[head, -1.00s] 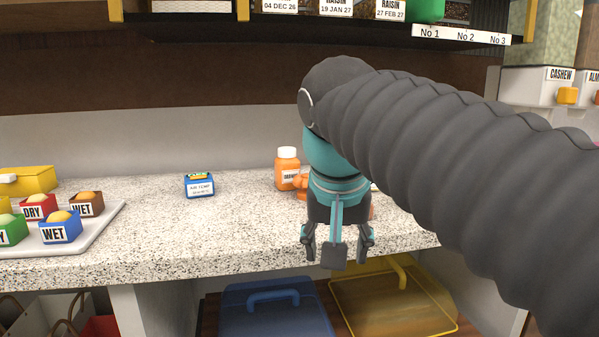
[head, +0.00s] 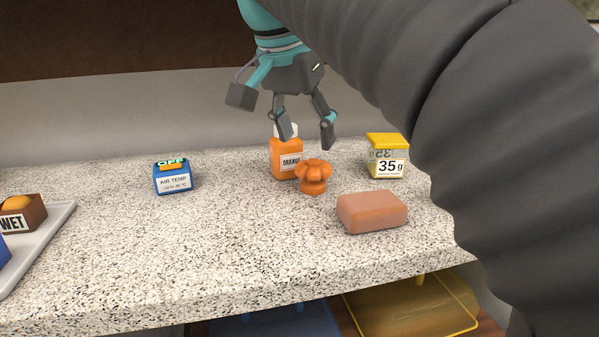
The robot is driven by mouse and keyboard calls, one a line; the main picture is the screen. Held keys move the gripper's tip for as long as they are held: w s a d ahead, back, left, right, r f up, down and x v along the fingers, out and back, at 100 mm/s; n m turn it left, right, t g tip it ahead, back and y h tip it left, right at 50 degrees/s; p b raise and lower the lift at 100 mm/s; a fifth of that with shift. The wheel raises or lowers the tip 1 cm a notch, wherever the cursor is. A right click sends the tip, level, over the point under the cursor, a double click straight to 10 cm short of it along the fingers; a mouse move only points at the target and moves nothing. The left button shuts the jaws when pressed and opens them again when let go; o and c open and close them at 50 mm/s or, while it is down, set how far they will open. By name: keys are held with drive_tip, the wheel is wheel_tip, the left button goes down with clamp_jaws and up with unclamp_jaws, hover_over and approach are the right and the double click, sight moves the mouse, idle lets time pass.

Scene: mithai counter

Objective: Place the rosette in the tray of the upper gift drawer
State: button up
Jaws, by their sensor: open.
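The rosette (head: 313,177) is an orange, petal-topped piece standing on the speckled counter, right in front of an orange bottle. My gripper (head: 285,122) is open and empty. It hangs above and behind the rosette in the picture, with its fingers spread in front of the bottle's white cap. The gripper is apart from the rosette. The upper gift drawer and its tray are not recognisable in the head view.
The orange bottle (head: 285,160) stands close behind the rosette. A pinkish-brown block (head: 372,211) and a yellow-lidded 35 g box (head: 388,160) are to the right. A blue air-temp device (head: 173,177) stands left. A tray (head: 40,250) is at far left. The counter's middle is clear.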

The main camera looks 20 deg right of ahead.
sight(313, 161)
drive_tip(key=b+x, duration=0.1)
drive_tip(key=x, duration=0.7)
drive_tip(key=shift+w, duration=0.25)
drive_tip(key=c, duration=0.6)
drive_tip(key=shift+r, duration=0.1)
